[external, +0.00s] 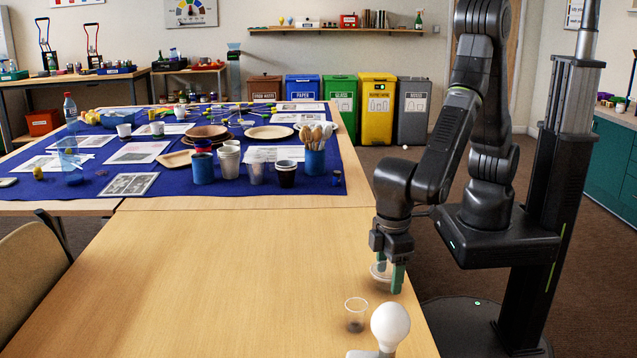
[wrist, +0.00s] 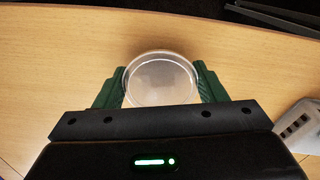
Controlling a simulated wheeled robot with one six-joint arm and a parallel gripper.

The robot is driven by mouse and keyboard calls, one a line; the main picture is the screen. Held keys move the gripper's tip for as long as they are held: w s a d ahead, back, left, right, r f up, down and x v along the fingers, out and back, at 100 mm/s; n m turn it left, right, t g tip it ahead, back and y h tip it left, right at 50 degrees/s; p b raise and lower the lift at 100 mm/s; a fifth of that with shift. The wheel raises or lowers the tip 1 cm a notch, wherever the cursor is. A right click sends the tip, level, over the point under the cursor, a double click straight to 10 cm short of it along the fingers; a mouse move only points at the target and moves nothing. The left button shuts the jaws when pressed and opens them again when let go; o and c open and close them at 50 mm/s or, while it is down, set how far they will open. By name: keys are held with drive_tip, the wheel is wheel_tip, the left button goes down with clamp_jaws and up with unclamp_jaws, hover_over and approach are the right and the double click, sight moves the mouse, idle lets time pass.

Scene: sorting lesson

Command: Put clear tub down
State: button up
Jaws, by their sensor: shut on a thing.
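The clear tub (wrist: 160,80) is round and see-through, held between the green fingers of my gripper (wrist: 160,88) in the wrist view. In the external view my gripper (external: 389,274) points down at the right side of the wooden table (external: 220,270), and the tub (external: 379,271) shows partly behind a finger. The gripper is shut on the tub. I cannot tell whether the tub's underside touches the table.
A clear cup (external: 356,314) and a white bulb-shaped object (external: 389,325) stand near the gripper at the table's front right. The table's middle and left are clear. A blue-covered table (external: 230,190) with cups and plates lies beyond. Colored bins (external: 377,108) stand behind.

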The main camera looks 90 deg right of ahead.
sight(389, 269)
drive_tip(key=shift+f, duration=0.4)
drive_tip(key=shift+f, duration=0.1)
drive_tip(key=shift+f, duration=0.15)
drive_tip(key=o, duration=0.9)
drive_tip(key=shift+o, duration=0.2)
wheel_tip(389, 269, up, 12)
drive_tip(key=p, duration=0.1)
drive_tip(key=shift+r, duration=0.25)
